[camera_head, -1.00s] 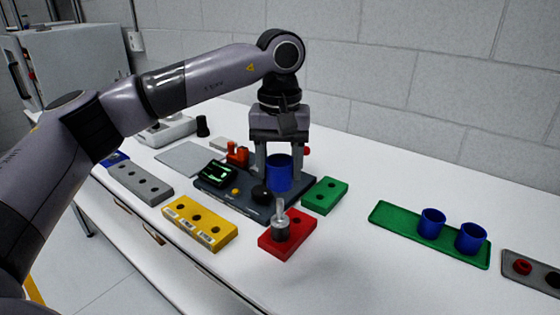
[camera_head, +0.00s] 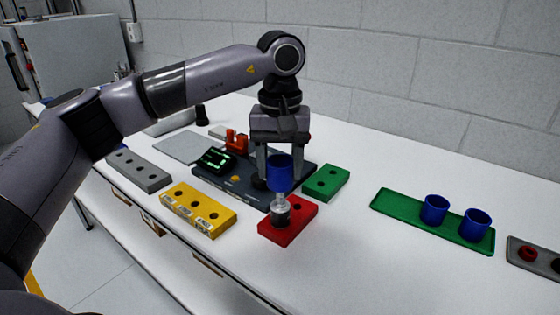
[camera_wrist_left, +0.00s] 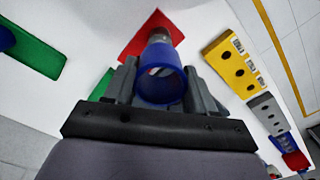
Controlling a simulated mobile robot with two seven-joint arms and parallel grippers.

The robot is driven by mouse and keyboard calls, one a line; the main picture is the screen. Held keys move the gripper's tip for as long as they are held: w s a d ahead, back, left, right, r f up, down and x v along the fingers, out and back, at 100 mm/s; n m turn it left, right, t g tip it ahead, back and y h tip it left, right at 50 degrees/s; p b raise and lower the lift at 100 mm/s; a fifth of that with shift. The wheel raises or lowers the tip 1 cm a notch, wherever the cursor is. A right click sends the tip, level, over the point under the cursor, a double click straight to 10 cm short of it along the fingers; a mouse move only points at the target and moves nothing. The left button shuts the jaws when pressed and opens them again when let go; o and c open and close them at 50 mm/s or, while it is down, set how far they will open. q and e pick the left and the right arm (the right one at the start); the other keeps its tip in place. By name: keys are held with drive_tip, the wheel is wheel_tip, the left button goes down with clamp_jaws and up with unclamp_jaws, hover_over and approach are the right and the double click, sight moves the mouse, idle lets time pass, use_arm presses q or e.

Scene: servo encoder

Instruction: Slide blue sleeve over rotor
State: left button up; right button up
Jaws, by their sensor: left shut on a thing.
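My left gripper (camera_head: 279,175) is shut on a blue sleeve (camera_head: 279,177), an open tube held upright above the red block. In the left wrist view the sleeve (camera_wrist_left: 161,84) sits between the two grey fingers (camera_wrist_left: 161,88). The metallic rotor (camera_head: 281,211) stands upright on the red block (camera_head: 299,228). The sleeve's lower end is at or just above the rotor's thin tip; I cannot tell whether it is around the shaft. In the left wrist view the rotor (camera_wrist_left: 159,37) shows just beyond the sleeve. My right gripper is not in view.
Two blue sleeves (camera_head: 434,209) stand on a green tray (camera_head: 391,205) at the right. A dark station (camera_head: 238,192) with a small screen, a green block (camera_head: 326,183), a yellow block (camera_head: 198,210) and a grey block (camera_head: 139,170) surround the red block. The front right tabletop is clear.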

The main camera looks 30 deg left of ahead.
sight(280, 196)
use_arm(q)
drive_tip(key=shift+f, duration=0.35)
drive_tip(key=shift+f+b, duration=0.6)
drive_tip(key=shift+f, duration=0.25)
drive_tip(key=shift+f, duration=0.1)
drive_tip(key=shift+f+b, duration=0.55)
drive_tip(key=shift+f, duration=0.3)
drive_tip(key=shift+f, duration=0.15)
drive_tip(key=shift+f+b, duration=0.55)
drive_tip(key=shift+f, duration=0.3)
drive_tip(key=o, duration=1.4)
